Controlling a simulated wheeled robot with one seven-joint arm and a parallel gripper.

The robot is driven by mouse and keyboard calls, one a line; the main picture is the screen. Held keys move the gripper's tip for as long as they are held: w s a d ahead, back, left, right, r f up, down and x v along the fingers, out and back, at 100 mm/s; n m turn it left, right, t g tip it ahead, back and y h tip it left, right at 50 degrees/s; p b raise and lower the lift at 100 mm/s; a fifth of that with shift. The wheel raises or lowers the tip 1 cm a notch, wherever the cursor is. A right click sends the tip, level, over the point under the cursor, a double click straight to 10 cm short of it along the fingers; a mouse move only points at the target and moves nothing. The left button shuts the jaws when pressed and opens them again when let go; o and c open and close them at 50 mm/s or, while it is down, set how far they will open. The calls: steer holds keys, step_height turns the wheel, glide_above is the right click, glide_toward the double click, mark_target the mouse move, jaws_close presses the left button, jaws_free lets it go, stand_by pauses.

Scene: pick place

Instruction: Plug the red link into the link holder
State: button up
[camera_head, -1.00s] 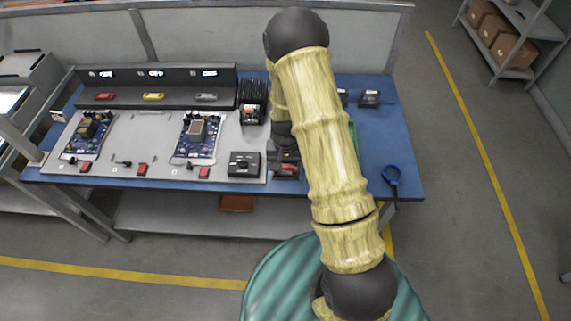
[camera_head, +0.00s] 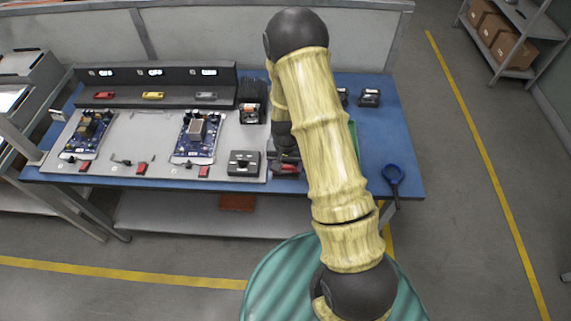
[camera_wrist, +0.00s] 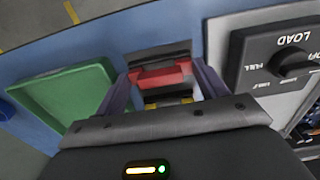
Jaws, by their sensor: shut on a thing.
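The red link (camera_wrist: 162,76) lies between the two fingers of my gripper (camera_wrist: 164,82) in the wrist view, and the gripper is shut on it. A dark holder-like block (camera_wrist: 160,54) shows right beside and under the red link; I take it for the link holder. I cannot tell whether the link is seated in it. In the head view the red link (camera_head: 287,172) is a small red patch at the table's front edge, right of the black LOAD knob box. My arm hides most of my gripper there.
The LOAD knob box (camera_wrist: 288,62) stands close to one finger, and a green tray (camera_wrist: 68,98) lies on the other side. The blue table (camera_head: 360,130) also holds circuit boards (camera_head: 197,135), a dark rack (camera_head: 153,88) with coloured pieces and a blue-handled tool (camera_head: 393,175).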

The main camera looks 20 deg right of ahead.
steer(key=shift+f, duration=0.1)
steer(key=o, duration=1)
steer(key=shift+o, duration=0.5)
steer(key=shift+r+p, duration=2.6)
steer(key=shift+r, duration=0.95)
steer(key=shift+r, duration=0.3)
steer(key=s+r+n+t, duration=0.1)
steer(key=s+r, duration=0.6)
steer(key=r, duration=0.3)
steer(key=s+r+n+t, duration=0.1)
steer(key=s+r+n, duration=0.1)
steer(key=s+r, duration=0.5)
step_height(320, 180, up, 4)
steer(key=shift+s+r+n+t, duration=0.15)
steer(key=shift+r+n+t, duration=0.05)
steer(key=shift+n+t, duration=0.1)
